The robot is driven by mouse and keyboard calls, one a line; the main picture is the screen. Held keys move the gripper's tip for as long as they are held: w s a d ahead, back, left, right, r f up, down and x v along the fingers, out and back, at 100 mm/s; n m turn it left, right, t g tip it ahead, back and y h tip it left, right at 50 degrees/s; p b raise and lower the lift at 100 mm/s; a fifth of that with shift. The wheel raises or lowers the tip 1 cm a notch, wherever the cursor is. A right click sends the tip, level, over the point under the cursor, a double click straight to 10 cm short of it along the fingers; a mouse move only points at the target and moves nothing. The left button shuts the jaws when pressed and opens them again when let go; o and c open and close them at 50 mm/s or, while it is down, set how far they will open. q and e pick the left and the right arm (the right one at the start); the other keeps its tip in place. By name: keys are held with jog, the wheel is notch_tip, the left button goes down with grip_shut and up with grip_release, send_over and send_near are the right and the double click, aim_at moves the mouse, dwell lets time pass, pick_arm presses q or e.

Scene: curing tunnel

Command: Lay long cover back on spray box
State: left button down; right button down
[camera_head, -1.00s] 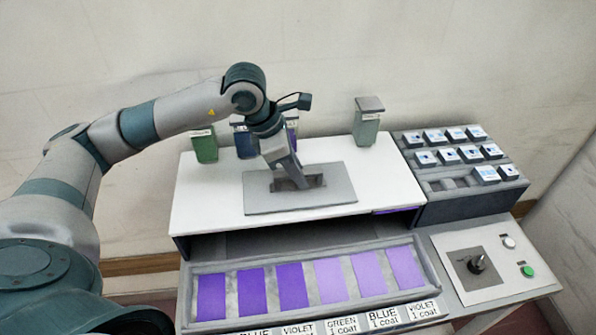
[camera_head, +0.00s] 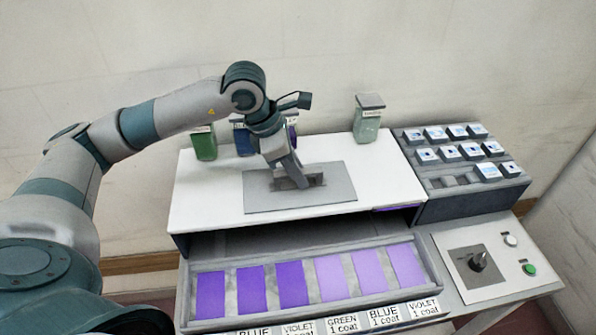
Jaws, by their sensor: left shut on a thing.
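The spray box (camera_head: 205,190) is the wide box with a white top, in the middle of the view. A flat grey plate (camera_head: 315,199), which looks like the long cover, lies flat at the middle of the white top. A dark recess shows around its centre. My left gripper (camera_head: 295,180) reaches down from above into this recess and is shut on the cover's middle, its fingertips partly hidden. I cannot tell whether the plate rests on the top or hangs just above it. My right gripper is not in view.
Green (camera_head: 204,143), blue (camera_head: 244,142) and pale green (camera_head: 367,122) containers stand along the back. A tray (camera_head: 450,205) of white-topped blocks is at the right, above a control panel (camera_head: 460,268). Purple panels (camera_head: 293,284) lie in a front tray.

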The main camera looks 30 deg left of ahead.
aim_at(284, 173)
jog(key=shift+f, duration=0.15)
pick_arm(q)
jog(key=c, duration=1.6)
grip_release()
jog(key=shift+o, duration=0.2)
